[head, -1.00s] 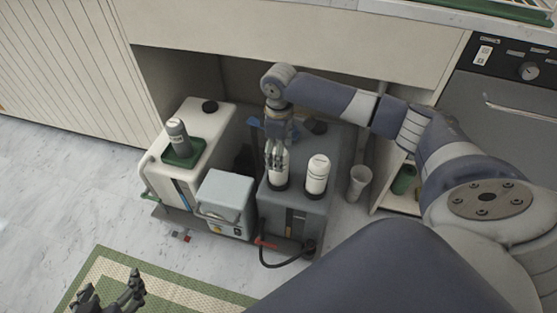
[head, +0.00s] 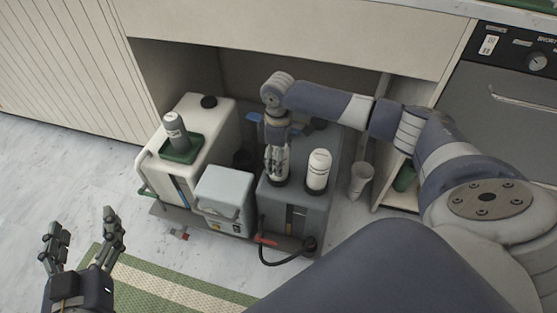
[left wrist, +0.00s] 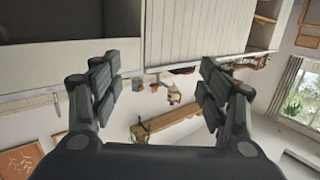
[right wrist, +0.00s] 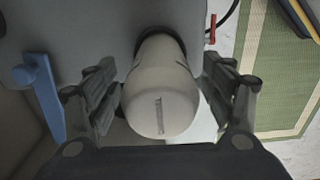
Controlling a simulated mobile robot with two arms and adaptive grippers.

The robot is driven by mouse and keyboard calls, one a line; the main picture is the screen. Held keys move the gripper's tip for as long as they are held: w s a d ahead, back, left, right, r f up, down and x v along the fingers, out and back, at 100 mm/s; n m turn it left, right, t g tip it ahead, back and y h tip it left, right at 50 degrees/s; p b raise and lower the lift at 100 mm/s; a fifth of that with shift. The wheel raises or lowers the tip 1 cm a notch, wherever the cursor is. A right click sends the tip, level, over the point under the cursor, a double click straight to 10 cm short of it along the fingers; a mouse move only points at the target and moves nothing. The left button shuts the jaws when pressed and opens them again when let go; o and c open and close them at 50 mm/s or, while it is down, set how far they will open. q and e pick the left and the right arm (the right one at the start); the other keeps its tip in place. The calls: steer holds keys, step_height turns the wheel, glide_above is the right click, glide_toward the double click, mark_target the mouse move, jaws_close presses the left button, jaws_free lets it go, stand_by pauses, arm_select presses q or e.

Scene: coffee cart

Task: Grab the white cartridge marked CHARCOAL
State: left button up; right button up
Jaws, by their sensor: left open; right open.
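Two white cartridges stand upright on the dark grey tank. One white cartridge (right wrist: 163,100) lies between the fingers of my right gripper (head: 276,165), which is open, with its fingers on either side and gaps showing. A dark label strip shows on its top; I cannot read it. The other white cartridge (head: 319,167) stands just to the right, and its small label is unreadable in the head view. A grey cartridge (head: 175,130) stands on the white tank at left. My left gripper (head: 82,230) is open and empty at the lower left, far from the cartridges.
The dark grey tank (head: 296,213), light grey box (head: 225,186) and white tank (head: 215,120) stand in the recess under the counter. A blue lever (right wrist: 43,95) is beside my right gripper. A grey cup (head: 359,180) stands to the right.

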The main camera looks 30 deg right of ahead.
steer(key=c, duration=1.4)
steer(key=shift+r, duration=0.1)
